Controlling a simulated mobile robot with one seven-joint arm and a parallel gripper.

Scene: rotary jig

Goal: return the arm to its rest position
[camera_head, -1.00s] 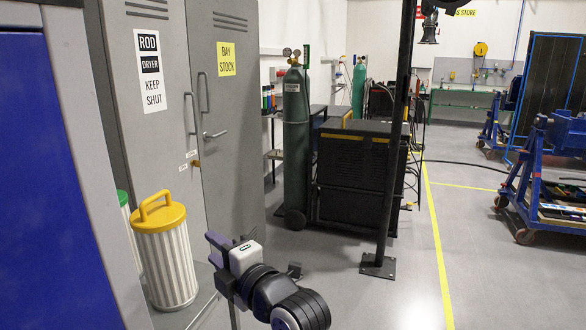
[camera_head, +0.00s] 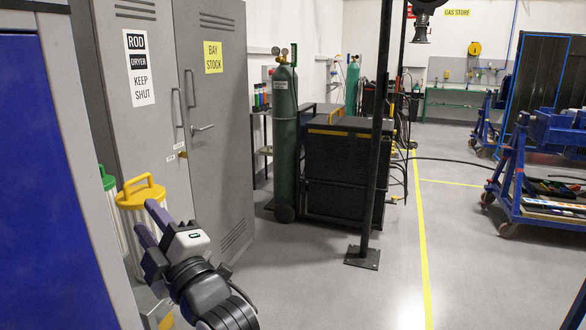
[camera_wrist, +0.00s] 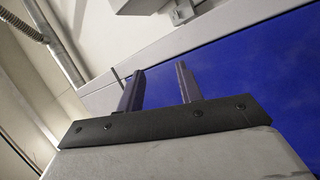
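My gripper (camera_head: 148,222) is at the lower left of the head view, in front of the yellow-topped canister and close to the grey lockers. Its two purple fingers point up and to the left. In the wrist view my gripper (camera_wrist: 158,88) shows two fingers standing apart with nothing between them. Behind the fingers in that view is a blue panel (camera_wrist: 240,65) with a pale frame. The lower part of my arm runs out of the bottom of the head view.
A yellow-lidded canister (camera_head: 140,192) stands by the grey lockers (camera_head: 222,120). A blue panel (camera_head: 45,190) fills the left side. A dark post (camera_head: 372,165) stands before a black machine (camera_head: 335,190). A blue wheeled stand (camera_head: 520,195) is at right. Middle floor is clear.

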